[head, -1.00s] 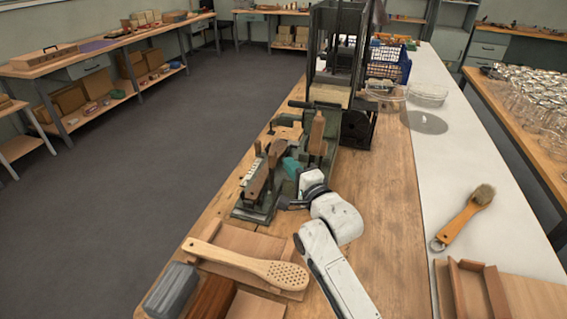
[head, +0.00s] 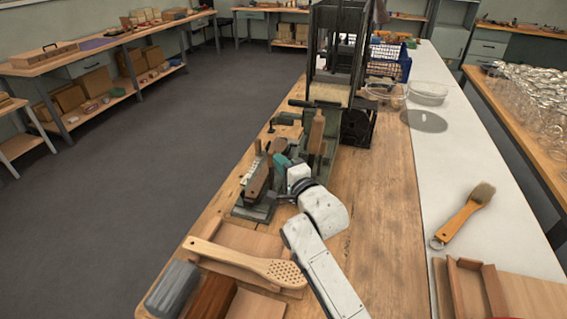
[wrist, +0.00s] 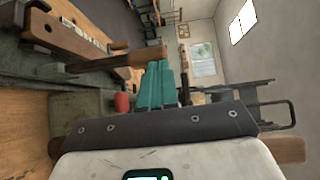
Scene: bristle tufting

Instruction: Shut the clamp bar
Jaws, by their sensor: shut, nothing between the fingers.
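The green machine (head: 322,150) stands on the wooden bench. At its near left end is a fixture with a wooden bar (head: 257,183), which I take for the clamp bar; it is tilted in the head view. In the wrist view a wooden bar (wrist: 65,35) runs across the top left, with a metal rod and wooden handle (wrist: 135,58) beside it. My gripper (head: 281,159) has teal fingers, just right of the fixture. In the wrist view the fingers (wrist: 161,68) are together and empty, close to the handle's end; I cannot tell whether they touch.
A red knob (wrist: 122,103) sits left of the fingers in the wrist view. An upright wooden handle (head: 317,130) rises from the machine behind my gripper. A perforated wooden brush back (head: 245,262) lies on the near bench.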

